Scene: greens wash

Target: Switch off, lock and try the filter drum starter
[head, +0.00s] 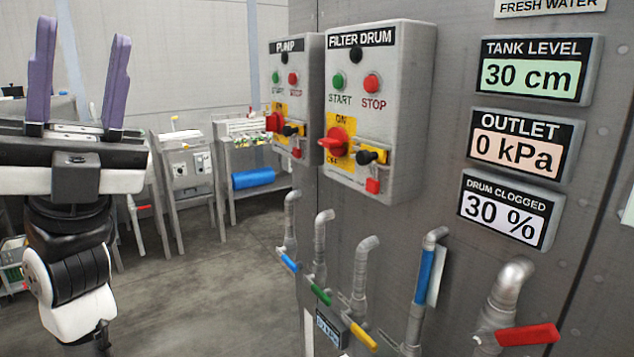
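The filter drum starter (396,115) is a grey box on the panel, labelled FILTER DRUM. It has a green START button (338,82), a red STOP button (372,84) and a red rotary handle (335,142) on a yellow ON/OFF plate. The handle points left, and I cannot tell its exact position. A black knob (369,157) and a small red piece (373,186) sit at its lower right. My gripper (83,75) is at the far left, fingers pointing up and apart, with nothing between them, well away from the starter.
The similar PUMP starter (297,110) stands just left of it. Pipes with coloured valve handles, including a red one (527,335), stick out below. Displays read tank level 30 cm (533,77), outlet 0 kPa and drum clogged 30 %. Carts (187,172) stand behind; the floor between is clear.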

